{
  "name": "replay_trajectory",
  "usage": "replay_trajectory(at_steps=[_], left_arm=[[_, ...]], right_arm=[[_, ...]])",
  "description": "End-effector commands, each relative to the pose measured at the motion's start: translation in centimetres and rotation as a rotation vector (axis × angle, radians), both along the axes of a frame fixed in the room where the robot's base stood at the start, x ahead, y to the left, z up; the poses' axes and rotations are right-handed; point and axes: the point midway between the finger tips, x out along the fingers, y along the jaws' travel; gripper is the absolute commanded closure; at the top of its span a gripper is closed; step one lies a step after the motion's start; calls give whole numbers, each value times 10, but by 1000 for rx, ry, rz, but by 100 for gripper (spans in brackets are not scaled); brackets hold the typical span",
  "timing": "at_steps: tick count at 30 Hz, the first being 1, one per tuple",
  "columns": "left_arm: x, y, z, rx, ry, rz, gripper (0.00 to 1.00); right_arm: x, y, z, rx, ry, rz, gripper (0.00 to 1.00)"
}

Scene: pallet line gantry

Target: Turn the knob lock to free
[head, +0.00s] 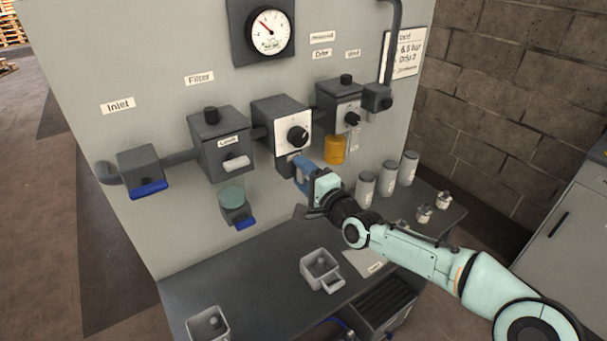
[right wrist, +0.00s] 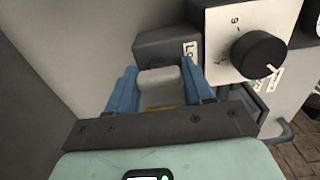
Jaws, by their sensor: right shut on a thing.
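The knob lock is a small dark box (right wrist: 162,46) with a partly covered label that starts "Lo" and a light grey lever (right wrist: 160,82), beside the regulator's dial plate in the right wrist view. My right gripper (head: 301,166) has its blue fingers on either side of this lever and is shut on it. In the head view the fingers hide most of the lock, just below the regulator box (head: 268,113). The regulator's round black knob (head: 297,136) has a white pointer mark and is untouched. My left gripper is not in view.
The filter box (head: 208,154) and inlet valve (head: 139,164) with a blue handle are to the left. A yellow bowl (head: 334,151) hangs to the right. Grey canisters (head: 388,177) and a grey cup (head: 316,268) stand on the bench below. A pressure gauge (head: 269,31) is above.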

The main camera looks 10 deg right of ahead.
Motion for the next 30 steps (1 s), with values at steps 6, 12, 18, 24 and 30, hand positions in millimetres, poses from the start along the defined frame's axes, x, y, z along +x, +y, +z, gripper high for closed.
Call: replay_trajectory(at_steps=[6,12,18,24,30], left_arm=[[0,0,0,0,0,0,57],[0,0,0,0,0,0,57],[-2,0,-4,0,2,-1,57],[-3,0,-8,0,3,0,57],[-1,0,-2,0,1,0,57]], right_arm=[[0,1,-1,1,2,1,28],[0,0,0,0,0,0,28],[-11,-7,0,-1,-2,-4,28],[-37,-18,0,-5,-1,-6,28],[-61,-28,2,-6,-1,-8,28]])
